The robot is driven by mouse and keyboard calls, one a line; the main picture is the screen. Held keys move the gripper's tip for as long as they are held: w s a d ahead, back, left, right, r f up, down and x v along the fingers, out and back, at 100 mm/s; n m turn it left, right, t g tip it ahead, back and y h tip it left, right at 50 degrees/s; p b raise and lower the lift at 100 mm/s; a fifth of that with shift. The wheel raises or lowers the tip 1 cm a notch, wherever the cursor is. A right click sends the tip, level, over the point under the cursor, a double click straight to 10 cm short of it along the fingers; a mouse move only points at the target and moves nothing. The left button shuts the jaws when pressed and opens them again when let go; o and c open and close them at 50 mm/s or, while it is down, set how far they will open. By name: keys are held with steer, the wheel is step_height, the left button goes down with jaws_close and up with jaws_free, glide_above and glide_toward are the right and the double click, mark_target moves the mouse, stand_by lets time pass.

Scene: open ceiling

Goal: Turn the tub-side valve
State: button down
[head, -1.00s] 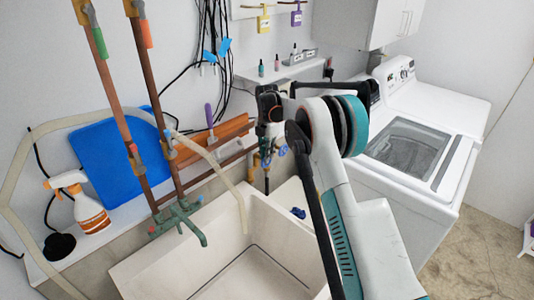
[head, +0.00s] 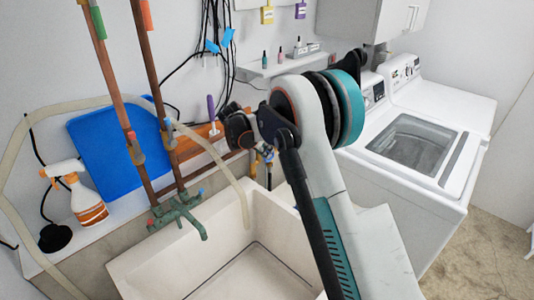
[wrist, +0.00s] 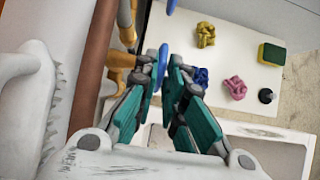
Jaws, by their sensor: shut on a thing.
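The tub-side valve's small blue handle (wrist: 162,60) stands upright between my fingertips in the wrist view, beside brass-coloured pipe fittings (wrist: 141,75). My gripper (wrist: 163,67) is shut on this handle with its teal fingers on either side. In the head view, brass and blue valve parts (head: 267,152) show just behind my arm at the tub's back corner. My gripper is hidden there by my own arm. A second blue piece (wrist: 171,5) shows at the top edge of the wrist view.
The utility tub (head: 140,270) and its green faucet (head: 178,212) are left of my arm; the washer (head: 400,200) is right. In the wrist view, yellow (wrist: 206,34) and pink (wrist: 235,88) crumpled cloths and a sponge (wrist: 271,54) lie on a white surface.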

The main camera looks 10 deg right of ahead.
steer(key=shift+s+a+f+t+h+b, duration=0.1)
steer(key=shift+a+f+t+h+b, duration=0.15)
steer(key=shift+h+b, duration=0.2)
steer(key=shift+s+a+f+t+h+b, duration=0.1)
steer(key=shift+t+h+b, duration=0.25)
steer(key=shift+h, duration=0.2)
steer(key=c, duration=1.7)
jaws_free()
steer(key=shift+a+r, duration=0.1)
steer(key=v, duration=0.7)
steer(key=shift+s+a, duration=0.1)
steer(key=shift+s, duration=0.05)
